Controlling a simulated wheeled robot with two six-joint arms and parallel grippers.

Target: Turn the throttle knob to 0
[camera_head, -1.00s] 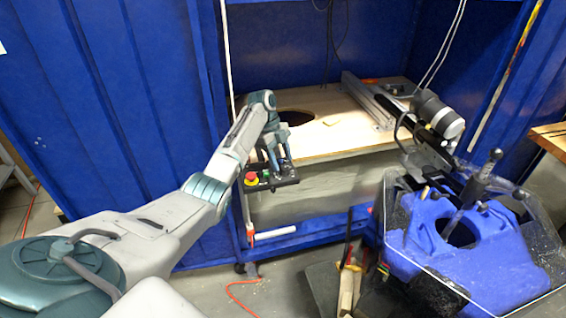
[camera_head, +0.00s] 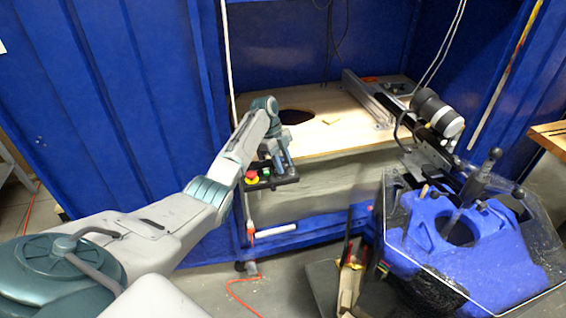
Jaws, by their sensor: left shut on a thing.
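A small black control box (camera_head: 257,185) is mounted at the front left of the wooden-topped tank. It carries a red emergency button on a yellow base (camera_head: 251,176) and a small green button (camera_head: 265,172). My left gripper (camera_head: 281,171) is over the right part of this box, with its fingers pointing down. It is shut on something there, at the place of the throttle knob. The knob itself is hidden by the fingers, so its setting cannot be read. My right gripper is not in view.
The wooden top (camera_head: 345,128) has a round dark hole and a metal rail (camera_head: 367,98). A black and white motor unit (camera_head: 437,112) stands at the right. A blue moulded part under clear plastic (camera_head: 425,235) fills the lower right. Blue walls enclose the tank.

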